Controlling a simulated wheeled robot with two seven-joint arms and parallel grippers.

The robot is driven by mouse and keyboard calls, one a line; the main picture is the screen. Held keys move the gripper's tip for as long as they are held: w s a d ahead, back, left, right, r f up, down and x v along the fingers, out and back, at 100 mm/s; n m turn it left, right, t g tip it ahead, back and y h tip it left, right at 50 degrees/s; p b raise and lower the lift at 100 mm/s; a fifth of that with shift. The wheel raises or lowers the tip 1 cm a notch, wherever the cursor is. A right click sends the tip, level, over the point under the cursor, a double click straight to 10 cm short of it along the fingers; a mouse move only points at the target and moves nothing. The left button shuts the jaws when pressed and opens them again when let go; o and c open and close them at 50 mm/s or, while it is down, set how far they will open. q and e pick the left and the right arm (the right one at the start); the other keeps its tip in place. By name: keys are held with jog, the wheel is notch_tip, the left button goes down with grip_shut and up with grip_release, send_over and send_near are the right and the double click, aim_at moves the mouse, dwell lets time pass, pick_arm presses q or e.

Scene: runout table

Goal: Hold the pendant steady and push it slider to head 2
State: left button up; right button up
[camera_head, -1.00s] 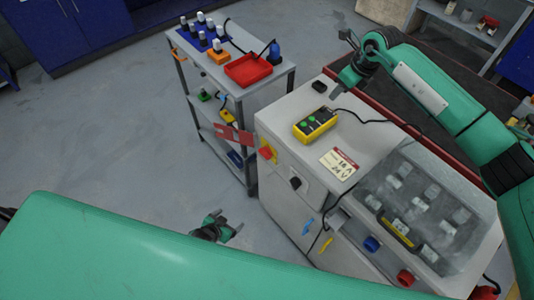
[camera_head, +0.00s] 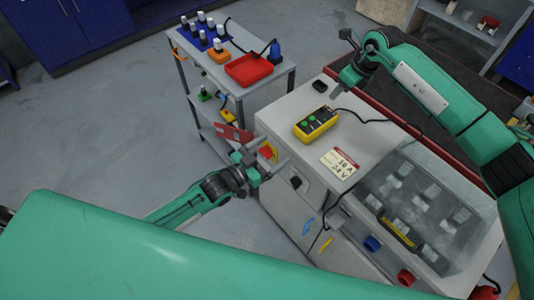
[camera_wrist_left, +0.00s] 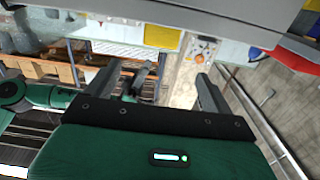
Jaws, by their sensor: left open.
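The pendant (camera_head: 317,124) is a yellow and dark box with green buttons, lying on the light grey cabinet top in the head view. A black cable runs from it to the right. Its slider is too small to make out. My left gripper (camera_head: 266,162) is open in front of the cabinet's left side, near the red knob and below the pendant, apart from it. Its two spread fingers (camera_wrist_left: 160,90) show in the left wrist view with nothing held. My right gripper (camera_head: 343,84) is above the cabinet's back edge, behind the pendant; its fingers are unclear.
The cabinet top (camera_head: 300,96) has a small black block (camera_head: 320,86), a label plate (camera_head: 340,163) and a clear-covered compartment (camera_head: 410,205). A red knob (camera_head: 267,152) sits on its side. A shelf cart with a red tray (camera_head: 249,69) stands left. Open floor lies left.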

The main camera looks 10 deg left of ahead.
aim_at(300, 132)
pick_arm(q)
jog(key=x, duration=1.2)
jog(key=shift+w+d, duration=0.2)
jog(key=shift+w, duration=0.15)
